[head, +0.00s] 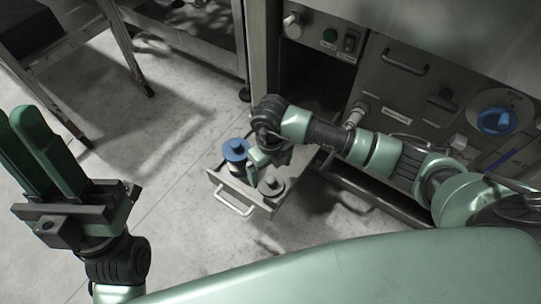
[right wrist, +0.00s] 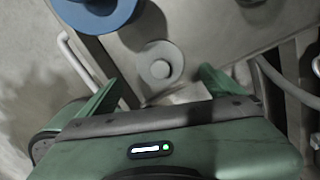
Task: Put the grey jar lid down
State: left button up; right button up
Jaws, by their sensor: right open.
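The grey jar lid (head: 272,186), a round disc with a knob, rests in the pulled-out drawer in the head view. In the right wrist view the grey lid (right wrist: 160,70) lies ahead of the fingers, roughly midway between them. My right gripper (head: 258,169) is open and empty above the drawer; its fingers (right wrist: 158,88) show apart in the right wrist view. I cannot tell its exact height over the lid. My left gripper (head: 22,122) is raised at the far left, its two green fingers close together and empty; I cannot tell whether they touch.
A jar with a blue lid (head: 235,148) stands beside the grey lid and rises higher. The blue lid (right wrist: 92,10) is at the top left in the right wrist view. The drawer (head: 215,182) has a front handle (head: 234,204).

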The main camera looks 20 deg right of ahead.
aim_at(270, 179)
pick_arm(q)
jog(key=w+d+f+g, duration=0.1)
jog(key=w+f+g, duration=0.1)
jog(key=w+g, duration=0.1)
jog(key=w+f+g+y+p, duration=0.1)
jog(key=w+f+g, duration=0.1)
jog(key=w, duration=0.3)
jog(key=shift+w+d+g, duration=0.4)
pick_arm(e)
jog(key=shift+r, duration=2.75)
